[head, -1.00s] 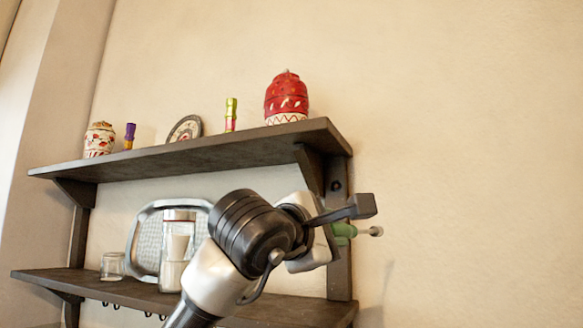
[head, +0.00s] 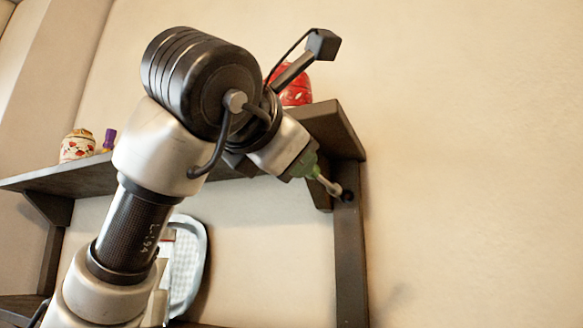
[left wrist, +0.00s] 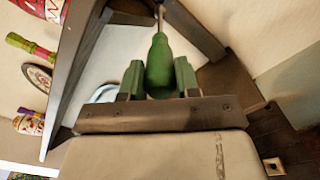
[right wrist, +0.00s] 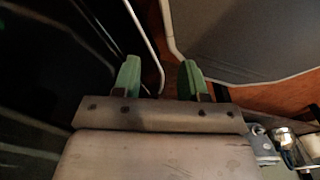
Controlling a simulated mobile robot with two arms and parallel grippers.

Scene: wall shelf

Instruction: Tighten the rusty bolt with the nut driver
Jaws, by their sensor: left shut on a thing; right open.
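My left gripper (head: 297,163) is shut on the green handle of the nut driver (head: 328,185). In the left wrist view the handle (left wrist: 160,68) sits between the two green fingers (left wrist: 159,80), with its shaft pointing away. In the head view the shaft slopes down to the right, and its tip is at the dark bolt (head: 347,195) on the shelf's right upright. I cannot tell if tip and bolt touch; rust is not discernible. My right gripper (right wrist: 157,82) is open and empty in its wrist view, and outside the head view.
The upper shelf (head: 335,128) holds a red jar (head: 297,92), a patterned jar (head: 77,147) and a purple-topped bottle (head: 108,140). A tray (head: 188,268) stands below, partly behind my left arm. The wall right of the shelf is clear.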

